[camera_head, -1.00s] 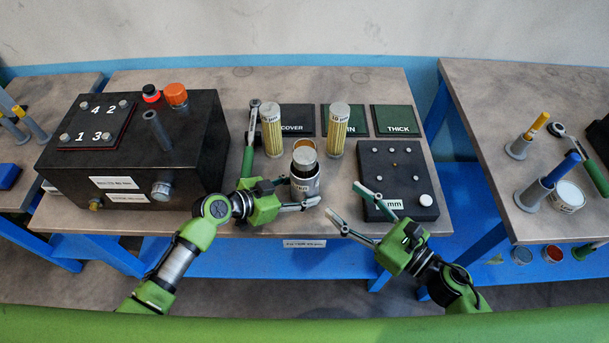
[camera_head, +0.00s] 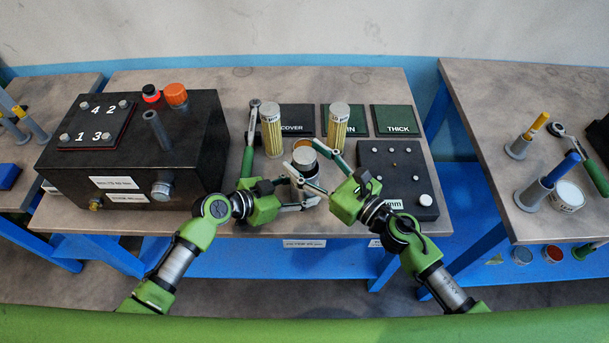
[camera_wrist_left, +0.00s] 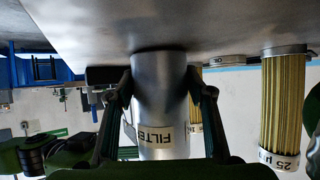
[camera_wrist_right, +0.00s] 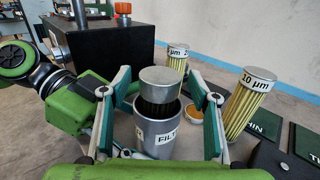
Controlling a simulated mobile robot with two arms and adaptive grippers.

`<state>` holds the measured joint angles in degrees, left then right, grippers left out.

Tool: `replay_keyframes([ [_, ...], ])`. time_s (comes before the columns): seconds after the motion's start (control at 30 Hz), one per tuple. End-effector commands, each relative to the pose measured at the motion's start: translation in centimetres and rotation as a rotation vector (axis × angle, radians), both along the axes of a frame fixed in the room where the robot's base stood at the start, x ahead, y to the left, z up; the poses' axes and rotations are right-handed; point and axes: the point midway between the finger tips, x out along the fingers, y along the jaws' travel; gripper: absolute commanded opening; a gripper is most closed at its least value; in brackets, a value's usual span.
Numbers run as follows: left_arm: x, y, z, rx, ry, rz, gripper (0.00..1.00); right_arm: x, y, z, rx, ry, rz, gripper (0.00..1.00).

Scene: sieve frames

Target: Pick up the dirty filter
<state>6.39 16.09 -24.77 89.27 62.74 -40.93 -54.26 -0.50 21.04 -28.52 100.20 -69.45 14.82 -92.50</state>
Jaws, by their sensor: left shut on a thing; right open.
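The dirty filter (camera_head: 304,157) has a silver cap and a dark body. In the right wrist view the dirty filter (camera_wrist_right: 160,84) stands upright, its top part rising out of the grey filter housing (camera_wrist_right: 157,136). My left gripper (camera_head: 300,188) is shut around the housing, which also shows between its fingers in the left wrist view (camera_wrist_left: 158,95). My right gripper (camera_head: 308,166) is open, its fingers on either side of the cap in the right wrist view, with gaps visible. The filter's lower part is hidden inside the housing.
Two yellow pleated filters (camera_head: 271,132) (camera_head: 337,130) stand close behind. A small round dish with orange contents (camera_wrist_right: 194,114) lies behind the housing. A black box with bolts (camera_head: 130,155) is at left, a black panel (camera_head: 400,165) at right. A ratchet (camera_head: 250,140) lies left of the filters.

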Motion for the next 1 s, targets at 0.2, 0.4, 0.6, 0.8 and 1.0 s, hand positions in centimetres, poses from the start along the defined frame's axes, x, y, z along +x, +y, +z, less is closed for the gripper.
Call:
replay_keyframes([
  [0.2, 0.0, 0.1, -0.1, 0.002, 0.001, 0.001, 0.0, 0.7, 0.7, -0.1, -0.001, 0.001, -0.001, 0.56],
  [0.4, 0.0, 0.1, -0.1, 0.001, 0.001, 0.001, 0.0, 0.7, 0.7, -0.1, -0.001, 0.001, -0.001, 0.38],
  [0.6, 0.0, 0.1, -0.1, 0.001, 0.001, 0.001, 0.0, 0.7, 0.7, 0.1, 0.001, -0.001, -0.001, 0.0],
  [0.8, 0.0, 0.1, -0.1, 0.002, 0.001, 0.001, 0.0, 0.7, 0.7, 0.1, 0.0, -0.001, 0.0, 0.0],
  [1.0, 0.0, 0.1, -0.1, 0.002, 0.001, 0.001, 0.0, 0.8, 0.7, 1.3, -0.006, -0.006, 0.004, 0.0],
])
